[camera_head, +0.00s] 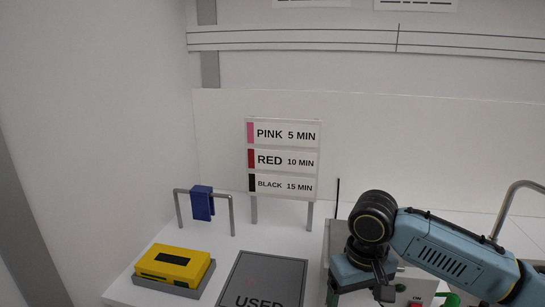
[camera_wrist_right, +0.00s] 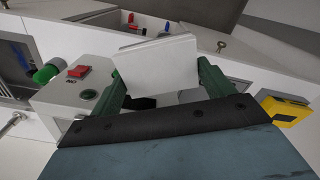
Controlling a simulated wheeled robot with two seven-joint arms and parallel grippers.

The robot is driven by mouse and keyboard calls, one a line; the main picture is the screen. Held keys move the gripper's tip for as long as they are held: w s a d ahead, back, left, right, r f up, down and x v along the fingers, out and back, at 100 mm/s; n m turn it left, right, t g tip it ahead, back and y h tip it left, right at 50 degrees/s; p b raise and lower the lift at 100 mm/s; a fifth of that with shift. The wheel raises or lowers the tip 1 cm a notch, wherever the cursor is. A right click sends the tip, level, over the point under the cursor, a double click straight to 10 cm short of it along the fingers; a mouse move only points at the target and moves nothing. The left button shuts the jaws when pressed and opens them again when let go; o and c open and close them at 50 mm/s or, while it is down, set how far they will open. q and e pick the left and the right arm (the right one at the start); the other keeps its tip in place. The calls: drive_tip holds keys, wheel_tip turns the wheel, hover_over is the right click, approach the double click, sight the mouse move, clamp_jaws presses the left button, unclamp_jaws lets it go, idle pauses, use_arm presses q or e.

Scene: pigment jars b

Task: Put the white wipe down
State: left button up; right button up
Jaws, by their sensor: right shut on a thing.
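The white wipe (camera_wrist_right: 158,66) shows in the right wrist view as a flat white piece between the two green fingers of my right gripper (camera_wrist_right: 162,84). The gripper is shut on it. In the head view my right gripper (camera_head: 362,283) points down at the lower right, beside the grey control box. The wipe cannot be made out there; the arm hides that spot. My left gripper is in neither view.
A dark grey mat marked USED (camera_head: 285,270) lies left of my right gripper. Further left are a yellow case (camera_head: 173,262) and a blue cloth (camera_head: 202,205) on a rail. A timing sign (camera_head: 284,158) stands behind. The control box has a red switch (camera_wrist_right: 79,71).

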drive_tip(key=d+f+b, duration=0.1)
drive_tip(key=s+d+f+m+b, duration=0.1)
drive_tip(key=f+b, duration=0.1)
drive_tip(key=s+d+f+m+b, duration=0.1)
drive_tip(key=f+b, duration=0.1)
drive_tip(key=shift+d+f, duration=0.2)
drive_tip(key=shift+d, duration=0.15)
use_arm(q)
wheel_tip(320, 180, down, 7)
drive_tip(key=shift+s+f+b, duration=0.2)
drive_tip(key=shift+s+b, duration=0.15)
drive_tip(key=shift+b, duration=0.1)
use_arm(e)
drive_tip(key=shift+s+d+f+m, duration=0.25)
drive_tip(key=shift+s+f+m, duration=0.05)
drive_tip(key=shift+s+m, duration=0.1)
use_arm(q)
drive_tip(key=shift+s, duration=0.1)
use_arm(e)
drive_tip(key=shift+w+d, duration=0.1)
